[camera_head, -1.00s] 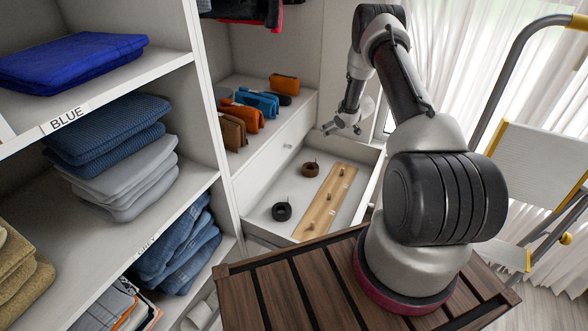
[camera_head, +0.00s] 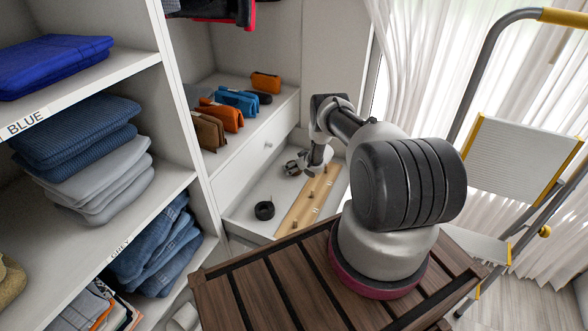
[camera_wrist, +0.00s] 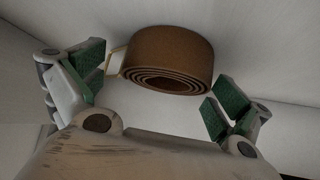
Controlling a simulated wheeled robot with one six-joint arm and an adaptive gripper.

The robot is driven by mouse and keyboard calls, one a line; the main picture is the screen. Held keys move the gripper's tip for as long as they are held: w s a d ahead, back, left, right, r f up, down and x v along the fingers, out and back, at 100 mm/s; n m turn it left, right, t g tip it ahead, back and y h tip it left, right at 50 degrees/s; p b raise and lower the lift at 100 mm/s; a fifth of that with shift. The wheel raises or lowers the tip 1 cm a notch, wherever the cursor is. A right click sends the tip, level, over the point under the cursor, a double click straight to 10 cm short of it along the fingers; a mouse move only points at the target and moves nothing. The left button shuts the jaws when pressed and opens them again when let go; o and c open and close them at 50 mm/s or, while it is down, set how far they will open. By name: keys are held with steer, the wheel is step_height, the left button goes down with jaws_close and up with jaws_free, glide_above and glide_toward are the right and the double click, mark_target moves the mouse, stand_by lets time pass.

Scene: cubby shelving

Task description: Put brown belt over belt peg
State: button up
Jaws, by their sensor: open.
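The brown belt (camera_wrist: 168,58) is a rolled coil with a pale metal buckle at its left, lying on the white drawer floor in the wrist view. My gripper (camera_wrist: 160,90) is open, with green-padded fingers to the left and right of the belt and none seen gripping it. In the head view my gripper (camera_head: 299,166) is down in the open drawer and mostly hides the belt. The peg board (camera_head: 300,215) is a light wooden strip with several upright pegs, just right of the gripper. Which peg is the belt peg cannot be told.
A black rolled belt (camera_head: 264,210) lies in the drawer, nearer than the brown one. The drawer front and side walls bound the space. A step ladder (camera_head: 520,150) stands at the right.

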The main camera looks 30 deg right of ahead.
steer(key=shift+w+f, duration=0.2)
steer(key=shift+s+a, duration=0.1)
steer(key=c, duration=1.1)
